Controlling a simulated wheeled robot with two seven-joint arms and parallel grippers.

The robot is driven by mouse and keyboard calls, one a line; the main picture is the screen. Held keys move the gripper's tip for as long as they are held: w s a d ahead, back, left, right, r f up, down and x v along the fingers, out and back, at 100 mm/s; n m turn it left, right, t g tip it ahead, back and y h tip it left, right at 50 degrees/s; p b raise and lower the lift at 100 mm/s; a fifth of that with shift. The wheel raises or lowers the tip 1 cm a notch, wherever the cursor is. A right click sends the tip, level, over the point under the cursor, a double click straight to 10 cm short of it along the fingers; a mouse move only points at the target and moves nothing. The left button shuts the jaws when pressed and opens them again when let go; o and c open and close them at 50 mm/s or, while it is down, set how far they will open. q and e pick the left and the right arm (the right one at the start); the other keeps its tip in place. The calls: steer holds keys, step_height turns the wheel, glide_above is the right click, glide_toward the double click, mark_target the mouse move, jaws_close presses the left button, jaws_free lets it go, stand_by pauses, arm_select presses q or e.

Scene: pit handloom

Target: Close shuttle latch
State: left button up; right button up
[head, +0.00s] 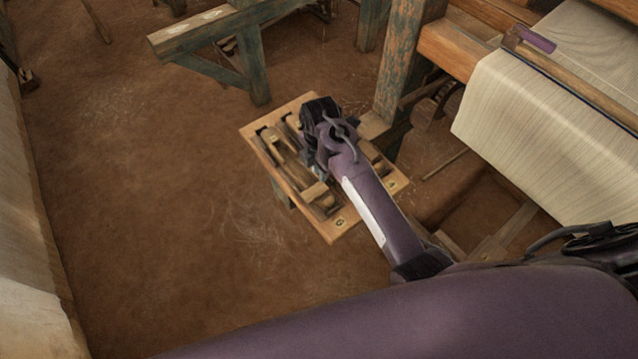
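A wooden tray (365,209) on a small stand holds several long wooden pieces that look like shuttles (291,163), lying in dark slots. My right arm reaches over the tray from the lower right. My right gripper (312,165) is above the middle of the tray, pointing down. The wrist hides its fingertips, so I cannot tell whether they are open, shut or touching a shuttle. The wrist and forearm also cover the tray's middle and part of its right side. I cannot make out a shuttle latch. My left gripper is out of view.
The loom's worn post (403,60) stands close behind the tray at the right. Pale cloth (540,120) stretches over the loom's beam at far right. A wooden bench (215,28) stands at the back. The earthen floor (150,200) left of the tray is clear.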

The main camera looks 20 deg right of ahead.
mark_target(319, 188)
step_height(319, 188, down, 8)
steer(key=shift+r+p, duration=0.1)
steer(key=shift+p, duration=0.2)
jaws_close()
